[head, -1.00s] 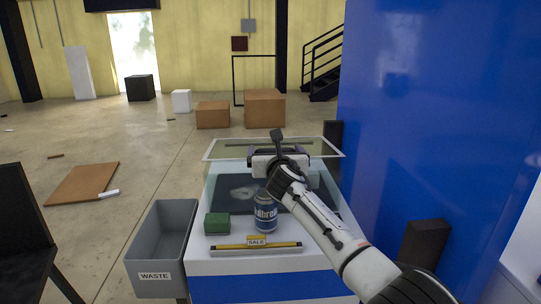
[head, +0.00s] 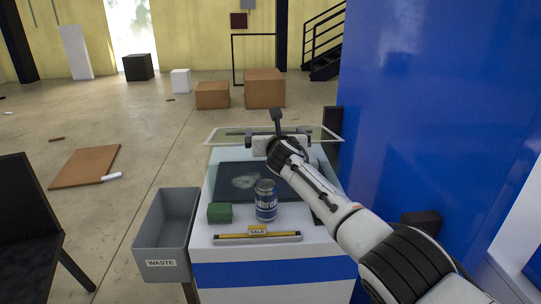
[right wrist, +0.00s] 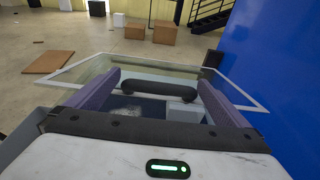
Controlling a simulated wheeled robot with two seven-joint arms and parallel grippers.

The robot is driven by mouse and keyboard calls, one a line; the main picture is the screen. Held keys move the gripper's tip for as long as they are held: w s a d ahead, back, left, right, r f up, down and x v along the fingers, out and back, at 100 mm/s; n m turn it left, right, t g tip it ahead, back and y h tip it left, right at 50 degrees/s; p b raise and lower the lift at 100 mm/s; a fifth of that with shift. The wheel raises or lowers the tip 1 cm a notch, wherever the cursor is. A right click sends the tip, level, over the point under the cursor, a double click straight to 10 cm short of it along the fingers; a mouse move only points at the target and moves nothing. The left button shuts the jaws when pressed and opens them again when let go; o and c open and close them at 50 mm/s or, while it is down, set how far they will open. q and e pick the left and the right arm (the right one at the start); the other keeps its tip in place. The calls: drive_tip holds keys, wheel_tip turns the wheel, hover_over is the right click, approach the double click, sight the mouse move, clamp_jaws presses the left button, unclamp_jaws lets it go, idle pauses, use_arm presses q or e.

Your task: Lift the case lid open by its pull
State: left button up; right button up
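The case lid is a clear pane in a pale frame (head: 217,136), at the back of the white and blue counter. It also shows in the right wrist view (right wrist: 238,92). Its pull, a dark rounded bar (right wrist: 158,88), lies crosswise between the fingers of my right gripper (right wrist: 160,95), with a gap at each end. This gripper is open and also shows over the lid in the head view (head: 277,136). It hides part of the lid's front edge. I cannot tell whether the lid is raised off the case. My left gripper is out of view.
A grey waste bin (head: 150,250) hangs at left. A tall blue wall (head: 430,100) stands close at right.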

drive_tip(key=shift+f, duration=0.1)
drive_tip(key=f+p+v, duration=0.1)
drive_tip(key=p+v, duration=0.3)
drive_tip(key=v, duration=0.2)
drive_tip(key=shift+f, duration=0.15)
idle(0.3)
drive_tip(key=shift+s+d, duration=0.1)
